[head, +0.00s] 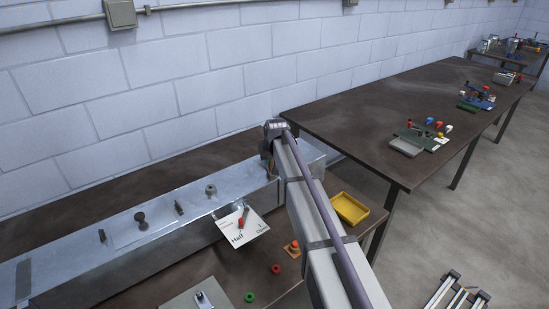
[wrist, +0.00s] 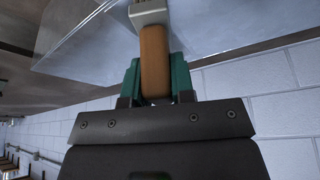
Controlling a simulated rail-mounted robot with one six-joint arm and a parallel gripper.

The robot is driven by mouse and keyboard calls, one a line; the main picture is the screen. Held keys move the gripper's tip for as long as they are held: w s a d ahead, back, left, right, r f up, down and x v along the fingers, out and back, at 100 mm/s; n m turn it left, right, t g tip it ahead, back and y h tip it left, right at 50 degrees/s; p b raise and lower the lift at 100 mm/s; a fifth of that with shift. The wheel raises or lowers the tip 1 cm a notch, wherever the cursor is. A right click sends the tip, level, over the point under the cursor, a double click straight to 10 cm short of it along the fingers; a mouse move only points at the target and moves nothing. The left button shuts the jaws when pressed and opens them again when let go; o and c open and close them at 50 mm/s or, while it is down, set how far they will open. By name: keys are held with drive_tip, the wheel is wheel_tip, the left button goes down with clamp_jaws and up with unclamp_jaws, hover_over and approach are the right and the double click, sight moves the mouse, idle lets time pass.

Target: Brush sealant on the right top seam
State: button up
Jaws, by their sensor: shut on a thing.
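My gripper (wrist: 155,82) is shut on a brush (wrist: 154,60) with a wooden handle, held between its green fingers. The brush's pale ferrule (wrist: 148,14) points to the top of the wrist view, and its bristles are mostly cut off there. The ferrule overlaps the grey sheet metal of the duct (wrist: 95,50); I cannot tell whether the bristles touch it. In the head view the long metal duct (head: 150,218) lies on a dark bench. My arm covers part of its right end, and the right top seam and the gripper are not clearly seen there.
Small dark tools stand on the duct's top. A white card (head: 242,232) hangs at its front edge. A yellow tray (head: 350,208), an orange button (head: 292,247), and red and green rings lie to the front right. A second bench (head: 400,100) stands behind; a block wall runs along the back.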

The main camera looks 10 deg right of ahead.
wheel_tip(320, 180, up, 6)
drive_tip(key=p, duration=0.6)
wheel_tip(320, 180, up, 3)
drive_tip(key=p, duration=0.3)
drive_tip(key=shift+f, duration=0.1)
drive_tip(key=shift+w, duration=0.1)
idle(0.4)
